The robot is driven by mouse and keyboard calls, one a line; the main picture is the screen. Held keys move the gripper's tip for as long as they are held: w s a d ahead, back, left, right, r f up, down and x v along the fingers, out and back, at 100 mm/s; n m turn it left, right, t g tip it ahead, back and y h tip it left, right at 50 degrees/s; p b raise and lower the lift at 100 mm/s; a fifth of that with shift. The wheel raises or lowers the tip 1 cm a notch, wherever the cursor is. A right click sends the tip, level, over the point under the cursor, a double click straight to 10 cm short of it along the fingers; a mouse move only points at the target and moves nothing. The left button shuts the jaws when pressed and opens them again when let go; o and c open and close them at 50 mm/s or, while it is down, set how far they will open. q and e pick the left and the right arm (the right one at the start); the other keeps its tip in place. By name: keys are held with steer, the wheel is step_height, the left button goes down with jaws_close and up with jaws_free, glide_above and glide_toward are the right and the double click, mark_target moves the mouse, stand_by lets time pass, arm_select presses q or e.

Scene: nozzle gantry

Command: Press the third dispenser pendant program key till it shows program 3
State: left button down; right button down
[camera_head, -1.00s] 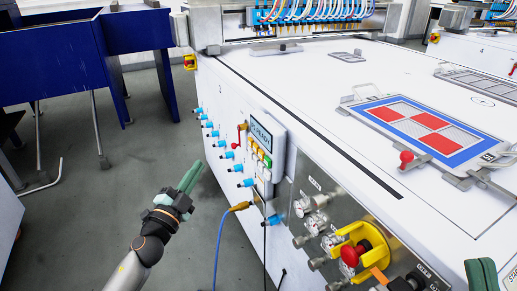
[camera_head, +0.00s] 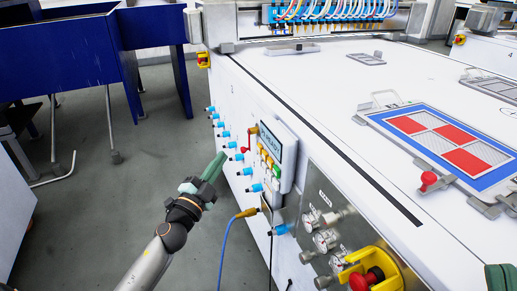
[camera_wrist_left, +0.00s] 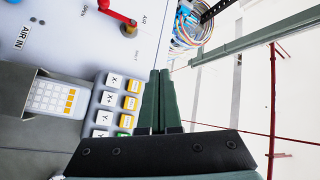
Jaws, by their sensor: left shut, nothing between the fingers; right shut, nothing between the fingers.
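The front panel of the white machine carries a wall unit with a lit screen (camera_head: 270,143) and a column of yellow, red and green keys (camera_head: 268,164). My left gripper (camera_head: 219,161) is shut and empty, left of this unit and apart from it in the head view. In the left wrist view its closed green fingers (camera_wrist_left: 156,82) are right of white and yellow keys (camera_wrist_left: 118,98), some marked X or Y. A grey holder there has a white keypad (camera_wrist_left: 50,98) with orange keys. I cannot read any program number. My right gripper (camera_head: 499,277) is shut, partly cut off at the lower right.
Blue fittings (camera_head: 232,145) stick out along the machine's front. A red lever (camera_head: 246,140) is beside the screen unit. Gauges (camera_head: 325,238) and a red stop knob (camera_head: 372,280) are to the right. A blue hose (camera_head: 221,245) hangs below. Open floor lies left of my arm.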

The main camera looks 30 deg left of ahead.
arm_select(q)
steer(key=w+d, duration=0.4)
steer(key=w, duration=0.1)
steer(key=shift+w+d, duration=0.15)
steer(key=shift+d, duration=0.15)
steer(key=shift+w+d, duration=0.1)
steer(key=shift+w, duration=0.05)
stand_by(1.8)
steer(key=shift+w+d, duration=0.2)
steer(key=shift+w+d, duration=0.4)
stand_by(1.1)
steer(key=shift+s+a, duration=0.65)
steer(key=shift+s, duration=0.1)
steer(key=shift+s+a, duration=1.65)
steer(key=shift+s, duration=0.25)
stand_by(0.8)
